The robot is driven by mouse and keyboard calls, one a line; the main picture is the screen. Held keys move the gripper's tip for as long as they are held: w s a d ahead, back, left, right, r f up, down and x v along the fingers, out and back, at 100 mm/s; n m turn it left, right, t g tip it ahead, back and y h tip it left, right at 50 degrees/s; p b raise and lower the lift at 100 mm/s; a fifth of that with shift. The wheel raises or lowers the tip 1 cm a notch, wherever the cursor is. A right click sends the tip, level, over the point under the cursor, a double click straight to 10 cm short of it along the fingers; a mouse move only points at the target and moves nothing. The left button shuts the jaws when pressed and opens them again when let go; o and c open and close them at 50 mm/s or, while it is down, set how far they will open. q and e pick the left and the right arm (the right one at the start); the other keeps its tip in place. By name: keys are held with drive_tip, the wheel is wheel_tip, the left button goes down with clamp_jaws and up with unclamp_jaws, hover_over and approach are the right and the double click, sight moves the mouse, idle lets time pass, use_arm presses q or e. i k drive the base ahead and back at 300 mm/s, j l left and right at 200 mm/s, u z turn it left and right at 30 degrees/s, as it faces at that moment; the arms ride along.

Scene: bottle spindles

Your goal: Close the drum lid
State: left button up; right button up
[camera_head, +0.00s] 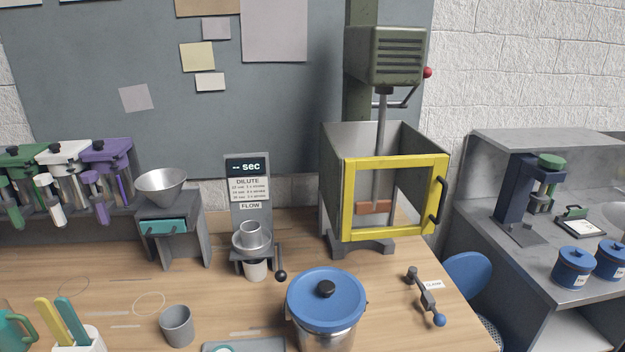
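A steel vessel (323,338) stands at the front middle of the wooden table. A round blue lid (340,298) with a black knob lies flat over its top. Beyond the table's right edge a round blue disc (468,273) stands tilted up. Below it a small part of a perforated metal thing (490,332) shows, mostly hidden by the table. It looks like a drum with its lid raised, but I cannot tell for sure. Neither of my grippers is in view.
A clamp with a blue knob (439,320) lies on the table near the right edge. A green press with a yellow-framed door (346,200) stands behind. A grey cup (177,326) and a dispenser (250,200) are left of the vessel. A grey bench (520,275) stands at right.

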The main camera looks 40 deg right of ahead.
sight(470, 271)
drive_tip(key=z, duration=2.45)
drive_tip(key=l+z, duration=0.3)
drive_tip(key=l, duration=0.15)
drive_tip(key=l+z, duration=0.3)
drive_tip(key=l, duration=0.15)
